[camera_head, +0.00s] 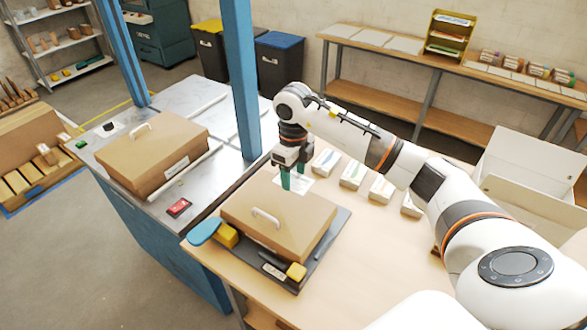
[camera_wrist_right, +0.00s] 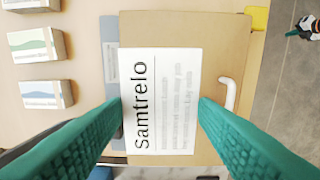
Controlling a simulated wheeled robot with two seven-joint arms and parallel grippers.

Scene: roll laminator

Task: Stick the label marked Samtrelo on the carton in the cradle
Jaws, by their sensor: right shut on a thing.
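The brown carton (camera_head: 300,222) with a white handle sits in the dark cradle (camera_head: 332,238) at the front of the wooden table. My right gripper (camera_head: 293,186) points down at the carton's far edge. Its teal fingers are shut on the white label (camera_head: 308,186). In the right wrist view the label (camera_wrist_right: 174,102) reads Samtrelo and lies between the two fingertips (camera_wrist_right: 160,102), in front of the carton (camera_wrist_right: 185,28). I cannot tell whether the label touches the carton. My left gripper is not in view.
Several small boxes (camera_head: 353,173) stand in a row behind the cradle, partly behind my right arm. A second carton (camera_head: 150,150) with a handle lies on the metal bench at left. A blue post (camera_head: 241,80) rises beside it. A white open box (camera_head: 528,172) stands at right.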

